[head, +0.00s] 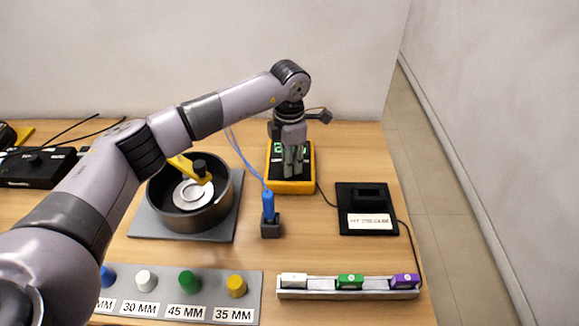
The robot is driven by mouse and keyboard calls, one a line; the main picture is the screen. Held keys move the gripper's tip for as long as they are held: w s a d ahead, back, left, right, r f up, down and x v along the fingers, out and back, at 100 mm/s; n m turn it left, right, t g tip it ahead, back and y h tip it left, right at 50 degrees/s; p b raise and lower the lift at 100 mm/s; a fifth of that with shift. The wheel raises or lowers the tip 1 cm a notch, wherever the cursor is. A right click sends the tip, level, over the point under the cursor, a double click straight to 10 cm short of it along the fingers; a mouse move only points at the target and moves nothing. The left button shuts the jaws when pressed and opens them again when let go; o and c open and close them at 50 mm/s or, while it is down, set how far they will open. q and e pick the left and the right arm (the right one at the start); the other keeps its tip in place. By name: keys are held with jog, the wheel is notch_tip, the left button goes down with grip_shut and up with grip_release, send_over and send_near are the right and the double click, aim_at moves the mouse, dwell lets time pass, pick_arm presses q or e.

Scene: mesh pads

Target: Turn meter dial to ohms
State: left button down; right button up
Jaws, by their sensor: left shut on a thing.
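The meter (290,187) is a yellow-cased box with a dark face and a small green display at its upper left. It sits on the wooden table right of the black round pot. My left gripper (292,170) points down onto the meter's face. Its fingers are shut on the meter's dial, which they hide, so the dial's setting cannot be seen. My right gripper is not in view.
A blue-handled probe (268,206) stands in a dark holder in front of the meter. The black pot (168,212) is at left. A black box with a label (348,221) is at right. A labelled peg strip (213,284) and a white strip (320,293) lie in front.

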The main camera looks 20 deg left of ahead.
pick_arm(q)
jog(key=shift+m+b, duration=0.55)
jog(key=shift+m, duration=0.25)
jog(key=shift+r, duration=0.1)
jog(key=c, duration=1.2)
grip_release()
jog(key=shift+c, duration=0.2)
notch_tip(320, 180, up, 12)
